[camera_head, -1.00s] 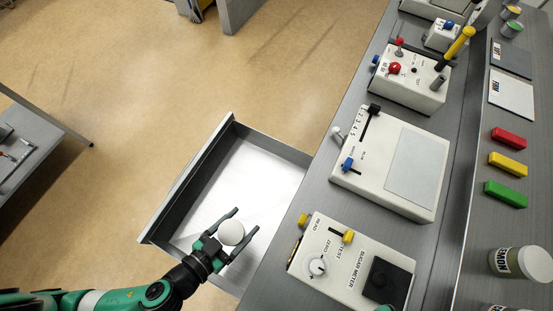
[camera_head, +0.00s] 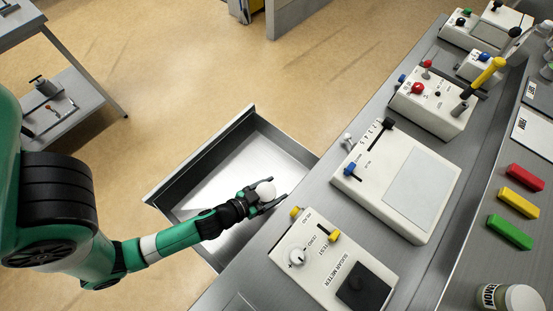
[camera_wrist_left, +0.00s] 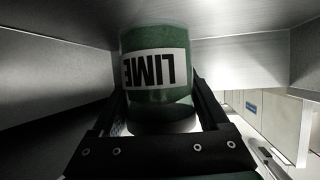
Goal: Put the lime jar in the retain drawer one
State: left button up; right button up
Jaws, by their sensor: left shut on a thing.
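The lime jar shows in the head view as a round pale lid (camera_head: 266,189) between the fingers of my left gripper (camera_head: 275,190). In the left wrist view the jar (camera_wrist_left: 157,42) is green with a white label reading LIME, upside down, and a finger lies on each side of it. My left gripper is shut on it. The open drawer (camera_head: 200,168) extends left from the bench, and the jar is over or inside its bench-side part. I cannot tell whether the jar touches the drawer floor. No drawer label is readable. My right gripper is not in view.
The grey bench (camera_head: 270,262) holds a sugar meter (camera_head: 330,262), a white box with a slider (camera_head: 396,178) and a box with red knobs (camera_head: 432,103). Red, yellow and green blocks (camera_head: 519,202) and a lemon jar (camera_head: 508,298) are at right. A shelf unit (camera_head: 88,88) stands at upper left.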

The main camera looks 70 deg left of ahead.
aim_at(265, 198)
pick_arm(q)
jog(key=f+b, duration=0.2)
jog(key=f, duration=0.1)
jog(key=shift+w+f, duration=0.1)
jog(key=shift+w, duration=0.2)
jog(key=shift+f+b, duration=0.35)
jog(key=shift+b, duration=0.2)
jog(key=shift+s+r, duration=0.1)
jog(key=shift+r, duration=0.1)
jog(key=shift+f, duration=0.2)
jog(key=o, duration=1.5)
jog(key=shift+c, duration=0.2)
jog(key=shift+r+p, duration=0.3)
jog(key=shift+s+d, duration=0.1)
jog(key=shift+s, duration=0.2)
jog(key=b+v, duration=0.1)
jog(key=v, duration=0.2)
jog(key=shift+s, duration=0.1)
jog(key=shift+r, duration=0.15)
